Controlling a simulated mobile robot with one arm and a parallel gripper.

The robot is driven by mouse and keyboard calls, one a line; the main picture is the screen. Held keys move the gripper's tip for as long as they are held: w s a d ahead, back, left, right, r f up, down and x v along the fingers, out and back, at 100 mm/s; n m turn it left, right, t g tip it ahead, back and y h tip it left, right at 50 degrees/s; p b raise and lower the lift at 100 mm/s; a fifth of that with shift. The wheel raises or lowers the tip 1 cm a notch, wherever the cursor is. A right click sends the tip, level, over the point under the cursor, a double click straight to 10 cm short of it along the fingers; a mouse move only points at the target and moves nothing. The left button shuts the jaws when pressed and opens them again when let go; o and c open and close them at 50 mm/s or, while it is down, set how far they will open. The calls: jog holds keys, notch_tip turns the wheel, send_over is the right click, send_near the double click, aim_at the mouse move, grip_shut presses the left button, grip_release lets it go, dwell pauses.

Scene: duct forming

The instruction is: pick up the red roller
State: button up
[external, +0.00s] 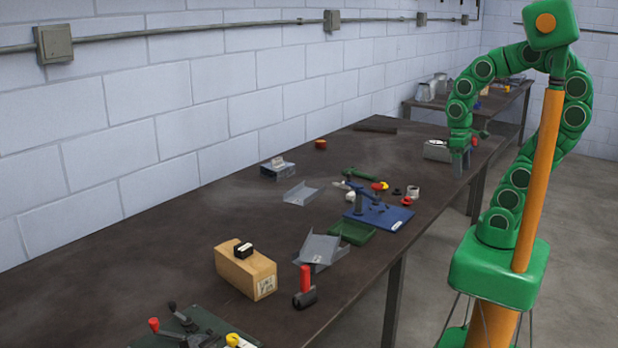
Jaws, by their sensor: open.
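A tool with an upright red handle and a dark, rounded head (305,286) stands near the front edge of the workbench; it looks like the red roller. My gripper (460,164) is at the end of the green arm, low over the far right part of the bench, well away from this tool. My gripper is open, though its fingers are small in this view. I cannot tell whether anything lies between them.
A cardboard box (245,272) and a bent grey sheet part (318,249) are close to the red tool. A green tray (353,232), a blue-based device (378,212) and several small parts lie farther back. The bench's left middle (130,235) is clear.

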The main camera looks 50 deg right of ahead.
jog(key=c, duration=0.6)
jog(key=shift+r, duration=0.1)
